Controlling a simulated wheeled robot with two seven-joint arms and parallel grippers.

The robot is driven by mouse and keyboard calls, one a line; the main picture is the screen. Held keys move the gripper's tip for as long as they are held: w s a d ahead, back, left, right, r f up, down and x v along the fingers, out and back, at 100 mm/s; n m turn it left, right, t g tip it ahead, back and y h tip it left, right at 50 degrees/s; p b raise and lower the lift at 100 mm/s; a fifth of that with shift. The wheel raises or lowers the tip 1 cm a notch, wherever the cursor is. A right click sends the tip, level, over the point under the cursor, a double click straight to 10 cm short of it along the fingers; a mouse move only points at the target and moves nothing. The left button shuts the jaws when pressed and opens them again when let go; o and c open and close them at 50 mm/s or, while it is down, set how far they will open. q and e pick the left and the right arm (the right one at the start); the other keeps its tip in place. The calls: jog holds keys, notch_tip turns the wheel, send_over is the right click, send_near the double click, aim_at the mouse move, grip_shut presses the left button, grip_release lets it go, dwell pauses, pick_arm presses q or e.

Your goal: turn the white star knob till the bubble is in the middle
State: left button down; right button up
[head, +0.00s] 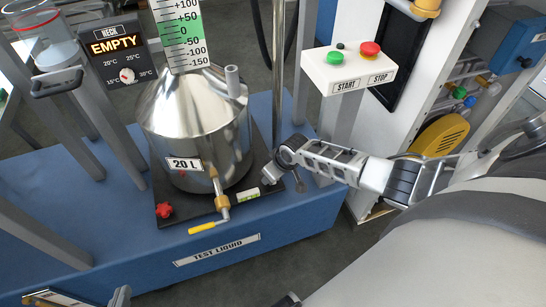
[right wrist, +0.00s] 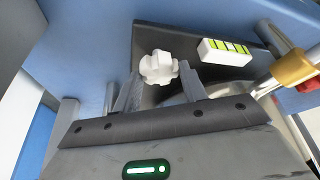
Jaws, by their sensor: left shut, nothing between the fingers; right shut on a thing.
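The white star knob (right wrist: 158,67) shows in the right wrist view at a corner of the dark base plate. My right gripper (right wrist: 160,82) is shut on it, with a grey finger on either side. In the head view my right arm reaches in from the right to that corner, and the knob is largely hidden there. The white bubble level (right wrist: 226,51) with its yellow-green vial lies on the plate beside the knob; it also shows in the head view (head: 248,197). The bubble's place is too small to tell. My left gripper (head: 120,296) is shut and empty at the bottom left.
A steel 20 L vessel (head: 198,125) with a brass valve (head: 222,201) stands on the plate. A red star knob (head: 164,210) sits at its front left corner. A START/STOP box (head: 347,69) and a display reading EMPTY (head: 114,43) stand behind.

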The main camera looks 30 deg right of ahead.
pick_arm(q)
jog(key=shift+r, duration=0.1)
pick_arm(e)
jog(key=shift+n, duration=0.4)
pick_arm(q)
jog(key=shift+d, duration=0.1)
pick_arm(e)
jog(key=o, duration=1)
jog(key=shift+s+d+r, duration=0.1)
jog(key=shift+r, duration=0.25)
pick_arm(q)
jog(key=r+p, duration=0.1)
jog(key=p, duration=0.1)
jog(key=r+p, duration=0.1)
jog(key=p, duration=0.2)
jog(key=shift+a+y, duration=0.3)
jog(key=shift+a, duration=0.05)
pick_arm(e)
jog(key=v, duration=1.5)
jog(key=shift+d+r, duration=0.1)
jog(key=shift+d, duration=0.05)
pick_arm(q)
jog(key=shift+s+f+g, duration=0.1)
jog(key=shift+g, duration=0.2)
